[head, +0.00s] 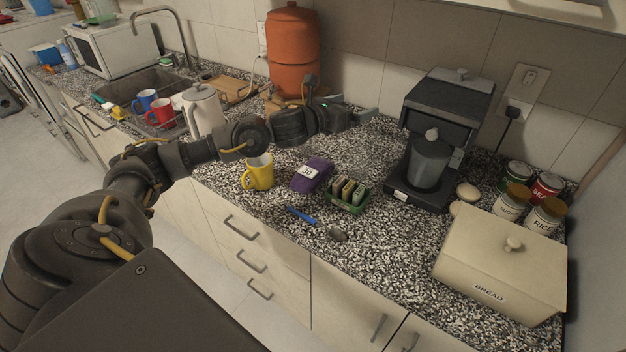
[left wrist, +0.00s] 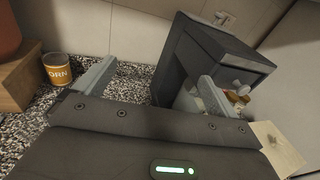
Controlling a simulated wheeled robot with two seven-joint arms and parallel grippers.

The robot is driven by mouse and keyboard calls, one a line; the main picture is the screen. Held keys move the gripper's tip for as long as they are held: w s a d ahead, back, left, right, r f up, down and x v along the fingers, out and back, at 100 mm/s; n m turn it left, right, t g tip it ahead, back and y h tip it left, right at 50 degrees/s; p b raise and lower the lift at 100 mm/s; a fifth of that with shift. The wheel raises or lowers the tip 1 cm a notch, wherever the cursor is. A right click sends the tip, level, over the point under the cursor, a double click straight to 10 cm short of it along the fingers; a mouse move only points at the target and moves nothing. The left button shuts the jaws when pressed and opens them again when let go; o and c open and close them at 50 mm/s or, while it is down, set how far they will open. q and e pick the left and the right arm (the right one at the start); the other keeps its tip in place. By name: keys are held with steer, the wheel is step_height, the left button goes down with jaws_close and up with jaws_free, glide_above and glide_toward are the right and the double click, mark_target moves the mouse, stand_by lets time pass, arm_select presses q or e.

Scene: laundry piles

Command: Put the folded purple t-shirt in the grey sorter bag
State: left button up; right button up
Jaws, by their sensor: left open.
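A small purple folded item (head: 311,175) with a white patch reading "30" lies on the speckled counter (head: 400,245), between a yellow mug and a green tray. It may be the purple t-shirt, but I cannot tell for sure. It is not seen in the left wrist view. My left gripper (head: 357,108) is open and empty above the back of the counter, behind and to the right of the purple item and apart from it. Its two fingers also show in the left wrist view (left wrist: 156,75). I see no grey sorter bag in either view. My right gripper is out of view.
A yellow mug (head: 259,172), a green tray (head: 347,196) of packets and a blue-handled spoon (head: 318,222) are close by. A coffee machine (head: 445,120) stands right of my gripper, an orange container (head: 292,50) left. A bread box (head: 500,260) is front right.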

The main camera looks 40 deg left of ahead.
arm_select(q)
steer(key=w+d+n+g+h+b, duration=0.1)
steer(key=w+d+n+g, duration=0.1)
steer(key=n, duration=0.1)
steer(key=n+g+y+b, duration=0.2)
steer(key=n+g+y, duration=0.55)
steer(key=n, duration=2.15)
glide_toward(310, 169)
steer(key=w, duration=0.1)
steer(key=w+a+g+h, duration=0.1)
steer(key=w+g+h, duration=0.1)
steer(key=shift+w+a+r, duration=0.15)
steer(key=shift+a+r, duration=0.1)
steer(key=shift+r, duration=0.15)
steer(key=shift+s+a+f+n+g, duration=0.15)
steer(key=shift+s+n+g, duration=0.15)
steer(key=shift+n, duration=0.9)
steer(key=n, duration=0.3)
steer(key=shift+s+n, duration=0.15)
steer(key=shift+n, duration=0.15)
steer(key=b+x, duration=0.2)
steer(key=x, duration=0.3)
steer(key=shift+b+x, duration=0.35)
steer(key=shift+x, duration=2.55)
steer(key=shift+s, duration=0.1)
